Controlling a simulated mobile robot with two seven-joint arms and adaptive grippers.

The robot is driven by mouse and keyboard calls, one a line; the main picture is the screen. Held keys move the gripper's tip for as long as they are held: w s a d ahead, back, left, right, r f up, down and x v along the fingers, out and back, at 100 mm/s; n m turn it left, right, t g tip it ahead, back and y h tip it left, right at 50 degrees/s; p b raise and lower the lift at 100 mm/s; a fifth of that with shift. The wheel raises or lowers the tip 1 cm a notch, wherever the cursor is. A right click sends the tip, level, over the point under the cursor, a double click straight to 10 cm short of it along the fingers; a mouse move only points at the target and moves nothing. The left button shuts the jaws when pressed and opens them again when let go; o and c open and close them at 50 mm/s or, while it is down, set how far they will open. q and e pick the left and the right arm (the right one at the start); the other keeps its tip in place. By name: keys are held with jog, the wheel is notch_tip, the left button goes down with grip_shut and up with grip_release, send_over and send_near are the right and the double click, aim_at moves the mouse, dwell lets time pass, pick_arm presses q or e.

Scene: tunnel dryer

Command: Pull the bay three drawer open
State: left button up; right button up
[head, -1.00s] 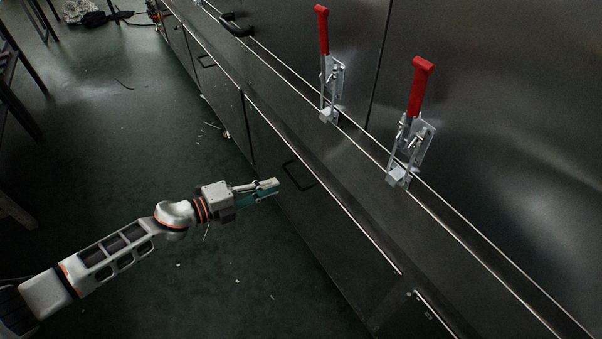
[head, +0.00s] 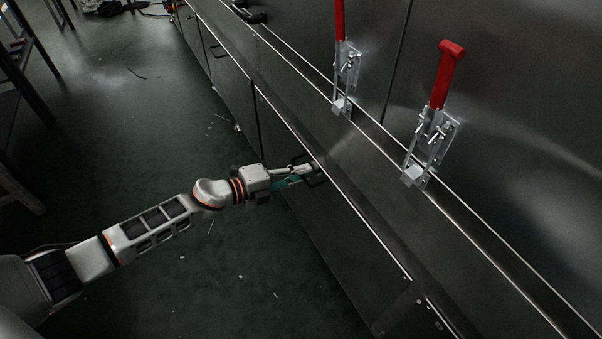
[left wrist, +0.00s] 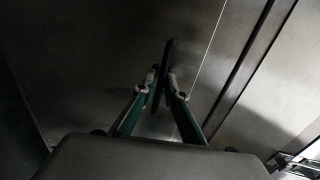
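A dark drawer front (head: 345,240) with a dark bar handle (head: 318,180) is low on the long metal cabinet; no bay number is readable. The front looks flush with the cabinet. My left gripper (head: 304,170) is at this handle. In the left wrist view, its two fingers (left wrist: 163,82) close in on either side of the dark handle bar (left wrist: 171,50) and appear shut on it. The bar stands between the fingertips and extends past them. My right gripper is not in view.
Two red-handled toggle clamps (head: 432,135) (head: 345,65) stand on the cabinet ledge above. The green floor (head: 150,120) beside the cabinet is mostly clear, with small scraps. Dark rack legs (head: 25,85) stand at the far left.

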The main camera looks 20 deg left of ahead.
pick_arm(q)
grip_shut()
jog(key=f+v, duration=0.3)
jog(key=v, duration=1.2)
jog(key=s+f+p+v, duration=0.1)
jog(key=f+v, duration=0.2)
jog(key=v, duration=1.3)
jog(key=shift+s+a+f, duration=0.25)
jog(key=shift+a+f, duration=0.05)
jog(key=shift+a, duration=0.15)
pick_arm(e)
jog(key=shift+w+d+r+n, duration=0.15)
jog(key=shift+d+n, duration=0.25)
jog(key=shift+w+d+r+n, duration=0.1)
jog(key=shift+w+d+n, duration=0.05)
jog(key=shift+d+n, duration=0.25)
pick_arm(q)
grip_release()
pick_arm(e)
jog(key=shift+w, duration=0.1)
